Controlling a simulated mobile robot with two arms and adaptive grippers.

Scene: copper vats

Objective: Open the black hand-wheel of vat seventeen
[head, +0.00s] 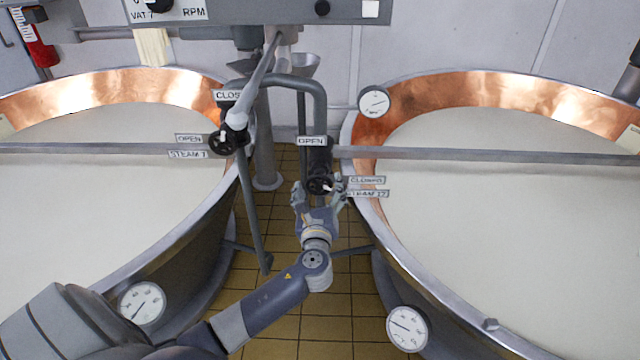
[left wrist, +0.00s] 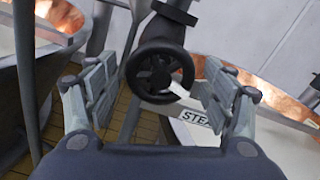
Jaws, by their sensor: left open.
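The black hand-wheel (head: 318,185) of vat seventeen sits on the pipe between the two vats, beside the labels "OPEN" (head: 311,141), "CLOSED" (head: 367,180) and "STEAM 17" (head: 367,194). A white pointer on it points right, toward "CLOSED". My left gripper (head: 320,194) is open just in front of the wheel. In the left wrist view the wheel (left wrist: 160,71) shows between the spread fingers (left wrist: 157,96), a little beyond them; I cannot tell whether either finger touches it. My right gripper is not in view.
A second black hand-wheel (head: 227,141), labelled "STEAM 7", is to the left on the other vat's side. Large copper vats of white liquid stand left (head: 110,88) and right (head: 480,92), with a narrow tiled floor (head: 330,325) between. Grey pipes and round gauges (head: 407,328) are close by.

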